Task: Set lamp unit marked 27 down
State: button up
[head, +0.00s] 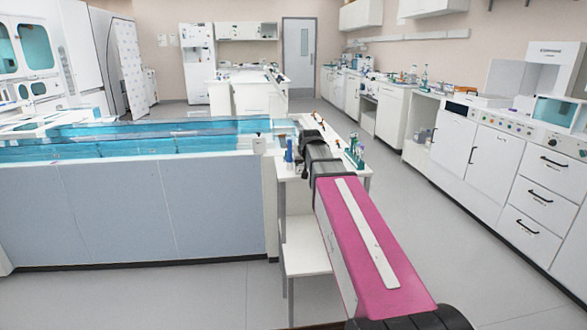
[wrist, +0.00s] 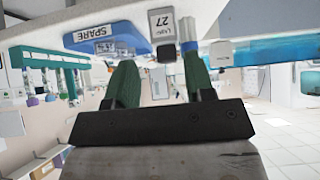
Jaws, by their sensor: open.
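In the wrist view, which is upside down, a pale tag marked 27 (wrist: 161,23) shows just past my fingertips, on or beside the lamp unit. A blue piece marked SPARE (wrist: 98,38) sits left of the tag, near the left finger. In the head view my gripper is hidden behind my wrist, over the bench end.
A green rack (wrist: 48,62) with several hanging-looking tubes is at the left in the wrist view; a green rack also shows right of my wrist in the head view (head: 355,152). A long blue clear-walled track (head: 140,143) runs left. The floor right of the bench (head: 410,215) is clear.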

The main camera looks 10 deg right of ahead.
aim_at(300, 165)
jog(key=x, duration=0.3)
jog(key=w+r+x, duration=0.1)
jog(key=x, duration=0.6)
jog(key=shift+w+a+r, duration=0.2)
jog(key=shift+w+r, duration=0.05)
jog(key=shift+w, duration=0.15)
jog(key=c, duration=0.7)
jog(key=shift+r, duration=0.1)
